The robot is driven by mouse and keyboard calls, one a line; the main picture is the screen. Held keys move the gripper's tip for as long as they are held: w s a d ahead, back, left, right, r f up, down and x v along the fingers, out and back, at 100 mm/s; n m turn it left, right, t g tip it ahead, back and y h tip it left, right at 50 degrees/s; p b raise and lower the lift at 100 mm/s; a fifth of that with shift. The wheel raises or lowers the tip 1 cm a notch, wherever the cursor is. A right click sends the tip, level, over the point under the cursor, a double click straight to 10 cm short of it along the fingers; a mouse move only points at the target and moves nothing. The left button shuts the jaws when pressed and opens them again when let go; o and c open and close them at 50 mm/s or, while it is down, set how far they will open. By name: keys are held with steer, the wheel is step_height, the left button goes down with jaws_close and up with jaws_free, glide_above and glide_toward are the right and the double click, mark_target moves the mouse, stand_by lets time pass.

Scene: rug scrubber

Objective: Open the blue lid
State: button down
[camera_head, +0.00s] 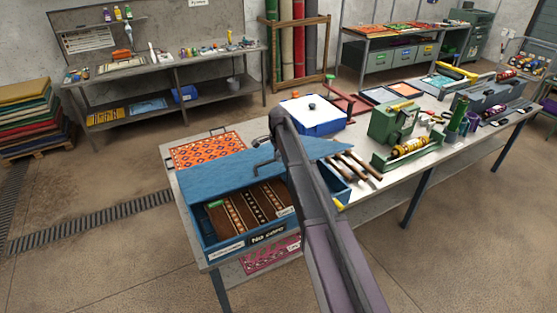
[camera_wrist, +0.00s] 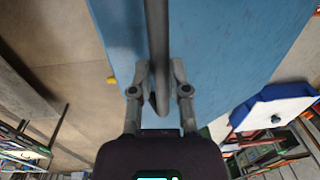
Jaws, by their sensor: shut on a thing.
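The blue lid (camera_head: 230,170) belongs to a blue box (camera_head: 203,243) on the near end of the workbench. The lid is partly raised and tilted, leaving the front of the box open. A brown patterned rug (camera_head: 250,213) shows inside. In the wrist view the lid (camera_wrist: 205,50) fills the upper middle. My gripper (camera_wrist: 157,92) is shut on the grey bar handle (camera_wrist: 157,35) of the lid, with a finger on each side. In the head view the handle (camera_head: 265,161) shows just left of my arm, and my arm hides the gripper's fingers and part of the lid.
An orange patterned mat (camera_head: 207,150) lies behind the box. A white-and-blue container (camera_head: 313,115) with a dark knob stands behind the lid. Several wooden-handled tools (camera_head: 357,165) lie to the right, beside a green machine (camera_head: 392,124). Bare bench top is scarce near the box.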

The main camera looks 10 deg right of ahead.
steer(key=shift+w+a+r+p, duration=0.2)
steer(key=shift+w+r+p, duration=0.4)
steer(key=shift+r, duration=0.15)
steer(key=shift+w+a+r+p, duration=0.2)
steer(key=shift+w+r+p, duration=0.35)
steer(key=shift+r, duration=0.25)
steer(key=shift+w+a+r+p, duration=0.2)
steer(key=shift+w+r+p, duration=0.25)
steer(key=shift+r+p, duration=0.25)
